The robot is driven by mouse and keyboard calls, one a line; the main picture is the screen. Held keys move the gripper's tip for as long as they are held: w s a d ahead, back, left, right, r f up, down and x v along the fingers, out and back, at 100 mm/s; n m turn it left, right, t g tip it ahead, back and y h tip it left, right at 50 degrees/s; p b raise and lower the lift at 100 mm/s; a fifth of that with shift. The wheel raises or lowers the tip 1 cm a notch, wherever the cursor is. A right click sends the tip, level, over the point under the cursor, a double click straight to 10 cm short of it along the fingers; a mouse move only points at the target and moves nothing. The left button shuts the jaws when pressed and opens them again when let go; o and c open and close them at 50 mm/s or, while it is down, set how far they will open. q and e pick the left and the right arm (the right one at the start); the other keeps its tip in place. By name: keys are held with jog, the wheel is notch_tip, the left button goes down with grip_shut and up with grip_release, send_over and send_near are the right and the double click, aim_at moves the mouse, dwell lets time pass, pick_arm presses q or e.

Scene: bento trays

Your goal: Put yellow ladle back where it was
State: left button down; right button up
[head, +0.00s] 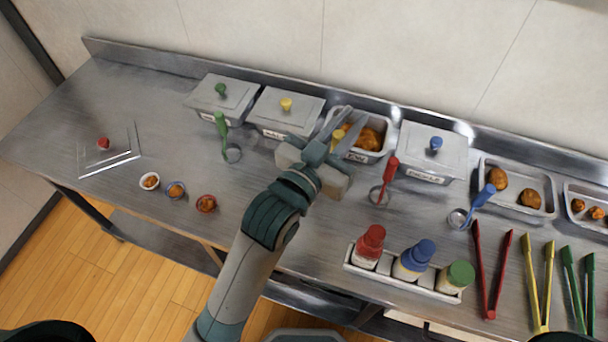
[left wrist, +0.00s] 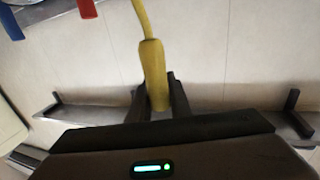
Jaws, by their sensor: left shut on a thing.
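My left gripper (head: 343,135) is over the front part of an open metal container (head: 392,130) of orange-brown food. It is shut on the yellow ladle (head: 337,135), of which only a small yellow part shows between the fingers. In the left wrist view the yellow handle (left wrist: 153,70) sits between the two dark fingers (left wrist: 155,95), its thin stem running up out of the frame. The ladle's bowl is hidden. My right gripper is not in view.
Lidded containers with green (head: 221,89), yellow (head: 286,104) and blue (head: 436,143) knobs flank the open one. A bottle rack (head: 400,285) and coloured tongs (head: 491,265) lie nearer.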

pick_arm(q)
jog(key=w+a+f+p, duration=0.4)
jog(key=w+a+f, duration=0.3)
jog(key=w+f, duration=0.2)
notch_tip(320, 180, down, 2)
jog(key=shift+w, duration=0.15)
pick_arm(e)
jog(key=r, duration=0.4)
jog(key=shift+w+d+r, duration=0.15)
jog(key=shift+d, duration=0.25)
pick_arm(q)
jog(key=shift+f, duration=0.1)
jog(key=c, duration=1.6)
grip_release()
jog(key=shift+c, duration=0.2)
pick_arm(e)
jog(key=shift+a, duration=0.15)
pick_arm(q)
jog(key=shift+a, duration=0.1)
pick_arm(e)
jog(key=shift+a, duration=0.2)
